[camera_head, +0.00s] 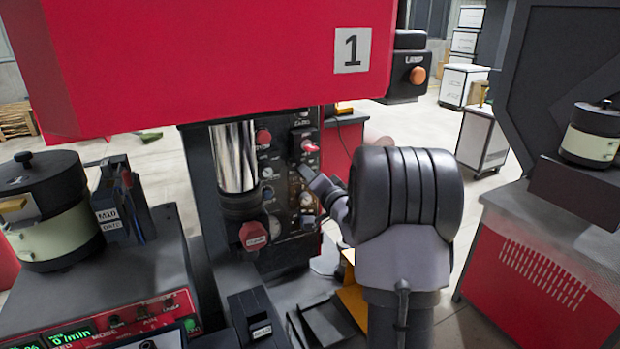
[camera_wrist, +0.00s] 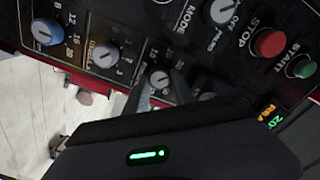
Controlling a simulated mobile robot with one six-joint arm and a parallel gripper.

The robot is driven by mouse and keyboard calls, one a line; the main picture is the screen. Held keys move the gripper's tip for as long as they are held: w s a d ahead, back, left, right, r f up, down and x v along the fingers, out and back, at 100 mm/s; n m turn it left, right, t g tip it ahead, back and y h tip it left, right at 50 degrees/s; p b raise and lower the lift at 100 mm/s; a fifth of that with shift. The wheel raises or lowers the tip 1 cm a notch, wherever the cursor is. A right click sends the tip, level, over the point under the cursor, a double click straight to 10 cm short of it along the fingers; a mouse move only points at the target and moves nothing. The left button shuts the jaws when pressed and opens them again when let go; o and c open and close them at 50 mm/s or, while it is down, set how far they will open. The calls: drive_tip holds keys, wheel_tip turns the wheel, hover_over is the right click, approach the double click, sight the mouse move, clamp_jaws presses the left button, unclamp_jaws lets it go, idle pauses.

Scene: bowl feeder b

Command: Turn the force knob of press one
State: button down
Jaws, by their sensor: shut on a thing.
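Press one (camera_head: 220,60) is a big red machine with a "1" plate, at the centre of the head view. Its dark control panel (camera_head: 285,165) carries several knobs and buttons. My gripper (camera_head: 318,187) reaches this panel from the right. In the wrist view my gripper (camera_wrist: 161,88) has its two grey fingers on either side of a small grey knob (camera_wrist: 159,78) with a numbered scale, and is shut on it. The knob's lower part and its name label are hidden or too small to read, so I cannot confirm that it is the force knob.
Near the held knob are a blue-capped knob (camera_wrist: 45,31), a grey knob (camera_wrist: 105,55), a mode knob (camera_wrist: 222,11), a red stop button (camera_wrist: 268,43) and a green start button (camera_wrist: 303,67). A bowl feeder (camera_head: 55,235) stands left; another machine (camera_head: 545,260) stands right.

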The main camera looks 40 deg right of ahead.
drive_tip(key=shift+r, duration=0.15)
drive_tip(key=c, duration=1.5)
unclamp_jaws()
drive_tip(key=o, duration=0.4)
drive_tip(key=shift+w, duration=0.15)
drive_tip(key=shift+o, duration=0.2)
drive_tip(key=p+v, duration=0.1)
drive_tip(key=v, duration=1.6)
drive_tip(key=shift+s, duration=0.3)
